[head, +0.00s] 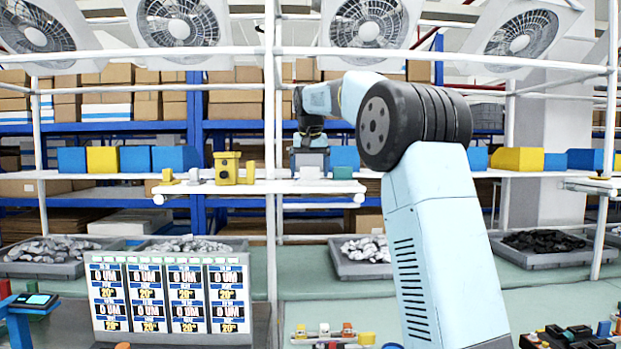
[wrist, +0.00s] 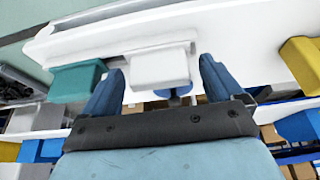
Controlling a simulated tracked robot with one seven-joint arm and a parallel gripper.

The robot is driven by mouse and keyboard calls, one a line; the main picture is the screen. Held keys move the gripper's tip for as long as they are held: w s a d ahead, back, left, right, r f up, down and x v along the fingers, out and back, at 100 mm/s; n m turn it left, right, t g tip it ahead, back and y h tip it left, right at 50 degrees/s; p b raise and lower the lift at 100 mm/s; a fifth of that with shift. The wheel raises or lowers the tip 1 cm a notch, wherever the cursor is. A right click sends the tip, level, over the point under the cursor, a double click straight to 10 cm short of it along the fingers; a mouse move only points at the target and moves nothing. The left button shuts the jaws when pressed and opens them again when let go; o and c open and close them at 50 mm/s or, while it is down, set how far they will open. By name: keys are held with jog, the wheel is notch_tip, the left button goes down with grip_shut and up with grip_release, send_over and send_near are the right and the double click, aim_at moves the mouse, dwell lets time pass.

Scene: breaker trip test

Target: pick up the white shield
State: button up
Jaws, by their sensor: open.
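The white shield (wrist: 160,68) shows in the wrist view as a small white block at the edge of a white shelf (wrist: 225,28). My gripper (wrist: 163,64) is open, with one blue finger on each side of the shield. A gap shows beside each finger, and I cannot tell whether either touches it. In the head view my gripper (head: 311,150) points down over the shelf (head: 235,188), right of a yellow block.
In the wrist view a teal block (wrist: 76,82) stands left of the shield and a yellow block (wrist: 300,62) farther right. In the head view a larger yellow device (head: 227,168) stands on the shelf to the left. A white upright post (head: 269,120) is left of my gripper.

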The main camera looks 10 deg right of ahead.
jog(key=shift+c, duration=0.2)
jog(key=c, duration=1)
jog(key=shift+r, duration=0.15)
